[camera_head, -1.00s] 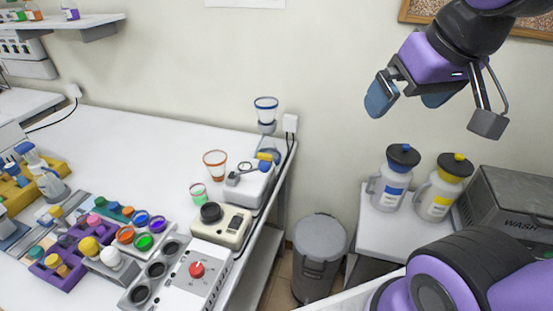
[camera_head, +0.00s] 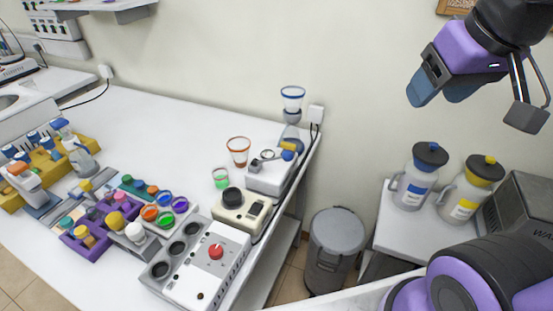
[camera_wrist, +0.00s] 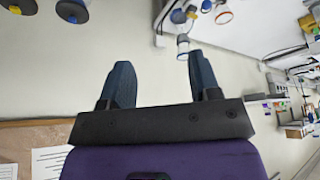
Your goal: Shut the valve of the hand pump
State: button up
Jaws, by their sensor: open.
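What looks like the hand pump (camera_head: 268,180) is a small white unit at the far right end of the bench, with a grey lever, a ring, a yellow part and a blue knob. Which part is its valve I cannot tell at this size. My gripper (camera_head: 443,92) is open and empty, high up in front of the wall, to the right of the pump and well apart from it. In the wrist view, the two blue-grey fingers of my gripper (camera_wrist: 162,82) stand apart with nothing between them. A blue-rimmed funnel (camera_head: 292,92) stands behind the pump.
An orange-rimmed cup (camera_head: 238,145), a green cup (camera_head: 221,179) and a beige device (camera_head: 243,212) stand close by the pump. A grey bin (camera_head: 335,240) is on the floor beyond the bench edge. Two jugs (camera_head: 416,185) (camera_head: 465,200) stand on a side table.

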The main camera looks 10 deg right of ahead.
jog(key=w+n, duration=0.1)
jog(key=w, duration=0.2)
jog(key=w+a+g, duration=0.1)
jog(key=w, duration=0.2)
jog(key=w+n, duration=0.1)
jog(key=w, duration=0.3)
jog(key=shift+w+a+f+n, duration=0.1)
jog(key=shift+a+f+n, duration=0.05)
jog(key=shift+a+n, duration=0.15)
jog(key=shift+c, duration=0.9)
jog(key=n+g, duration=0.4)
jog(key=n, duration=0.4)
send_over(288, 144)
notch_tip(288, 144, down, 24)
notch_tip(288, 144, down, 10)
jog(key=shift+f, duration=0.1)
grip_shut()
